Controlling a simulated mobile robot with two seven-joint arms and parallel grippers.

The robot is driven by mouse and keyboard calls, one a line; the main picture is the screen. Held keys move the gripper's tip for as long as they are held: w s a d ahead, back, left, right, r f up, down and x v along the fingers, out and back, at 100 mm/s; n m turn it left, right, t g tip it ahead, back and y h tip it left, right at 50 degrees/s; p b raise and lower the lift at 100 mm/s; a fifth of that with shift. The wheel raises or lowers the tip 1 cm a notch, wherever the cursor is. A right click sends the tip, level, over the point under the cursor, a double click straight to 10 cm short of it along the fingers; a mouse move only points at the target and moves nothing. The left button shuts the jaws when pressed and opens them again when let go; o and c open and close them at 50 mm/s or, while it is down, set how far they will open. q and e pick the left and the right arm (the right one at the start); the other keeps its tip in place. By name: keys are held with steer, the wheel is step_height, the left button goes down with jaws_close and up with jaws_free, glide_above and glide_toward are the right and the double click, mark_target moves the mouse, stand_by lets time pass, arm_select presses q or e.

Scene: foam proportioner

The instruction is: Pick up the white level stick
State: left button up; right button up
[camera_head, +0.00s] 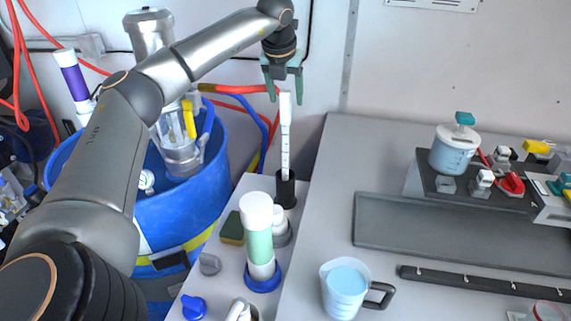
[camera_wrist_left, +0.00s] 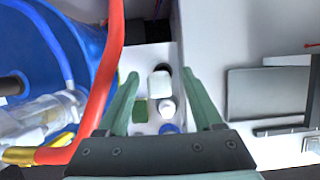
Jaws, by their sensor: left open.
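The white level stick (camera_head: 285,135) stands upright in a small black holder (camera_head: 286,190) on the narrow grey counter in the head view. It has dark marks along its length. My left gripper (camera_head: 284,94) is open and points down at the stick's top end, with a finger on each side. In the left wrist view, a pale block that looks like the stick's top (camera_wrist_left: 159,83) lies between the open green fingers of the left gripper (camera_wrist_left: 160,74). I cannot tell whether the fingers touch it. My right gripper is not in view.
A white-and-green bottle (camera_head: 259,240) stands in front of the stick. A blue drum (camera_head: 165,215) with a clear cylinder (camera_head: 182,150) is at left. A red hose (camera_wrist_left: 104,75) passes close by the left gripper. A measuring jug (camera_head: 344,290) stands on the right worktop.

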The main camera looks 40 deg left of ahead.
arm_select(q)
jaws_close()
stand_by(0.4)
stand_by(0.9)
